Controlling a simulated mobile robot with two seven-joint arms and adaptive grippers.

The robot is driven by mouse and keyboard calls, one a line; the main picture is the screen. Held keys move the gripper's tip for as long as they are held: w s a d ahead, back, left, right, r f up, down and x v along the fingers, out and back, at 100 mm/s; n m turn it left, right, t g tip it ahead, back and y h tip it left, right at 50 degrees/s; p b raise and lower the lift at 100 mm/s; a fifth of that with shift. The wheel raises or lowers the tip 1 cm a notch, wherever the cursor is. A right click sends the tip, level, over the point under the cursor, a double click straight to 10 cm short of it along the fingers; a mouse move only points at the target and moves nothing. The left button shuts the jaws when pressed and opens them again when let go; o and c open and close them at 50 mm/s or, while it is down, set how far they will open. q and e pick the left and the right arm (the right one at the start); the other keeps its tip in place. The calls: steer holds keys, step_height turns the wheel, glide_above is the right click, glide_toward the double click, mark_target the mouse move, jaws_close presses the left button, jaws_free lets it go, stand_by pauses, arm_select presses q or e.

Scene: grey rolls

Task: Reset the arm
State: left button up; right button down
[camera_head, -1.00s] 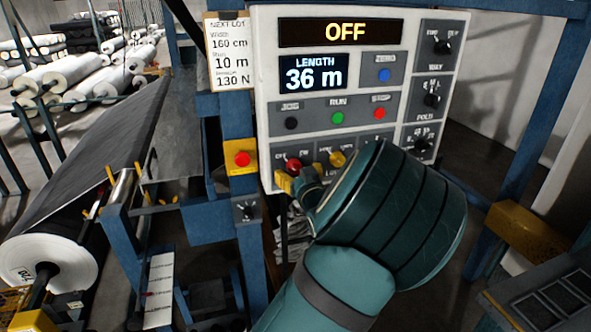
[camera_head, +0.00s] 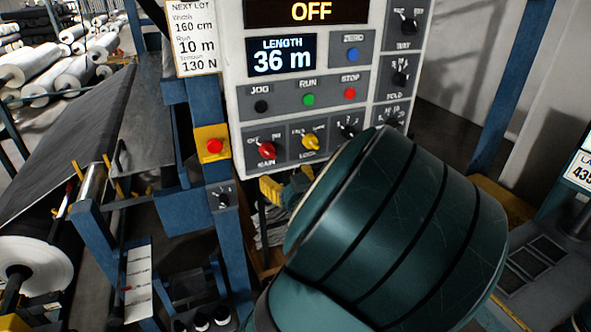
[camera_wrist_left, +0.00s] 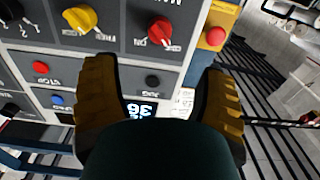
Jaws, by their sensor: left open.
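The grey control panel (camera_head: 232,120) shows OFF on its top display (camera_head: 311,11) and 36 m on its length display (camera_head: 281,56). My left gripper (camera_head: 284,187) is just below the panel's lower edge, its yellow fingers partly hidden behind my own green wrist. In the left wrist view the gripper (camera_wrist_left: 160,88) is open, with nothing between its fingers and the panel face beyond them. The red main knob (camera_head: 267,150) and the yellow lock knob (camera_head: 310,142) are clear of the fingers. My right gripper is out of view.
A red button on a yellow box (camera_head: 213,146) sits on the blue post left of the panel. A white roll (camera_head: 38,265) and dark fabric (camera_head: 75,135) are at the left. A yellow beam (camera_head: 503,200) stands at right.

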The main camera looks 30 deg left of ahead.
arm_select(q)
steer(key=s+d+f+m+g+h, duration=0.2)
steer(key=f+m+h, duration=0.15)
steer(key=f, duration=1.05)
steer(key=s+d+f+m+g+h, duration=0.25)
steer(key=f+h, duration=0.25)
steer(key=f, duration=0.8)
steer(key=s+d+f+m+g+h, duration=0.1)
steer(key=s+d+f+g+h, duration=0.1)
steer(key=s+d+f+h, duration=0.2)
steer(key=s+d+f+m+g+h, duration=0.1)
steer(key=s+d+f+g+h, duration=0.2)
steer(key=s+d, duration=0.6)
step_height(320, 180, down, 2)
steer(key=shift+s+d+f+h, duration=0.15)
steer(key=shift+d+h, duration=0.25)
steer(key=shift+h, duration=0.75)
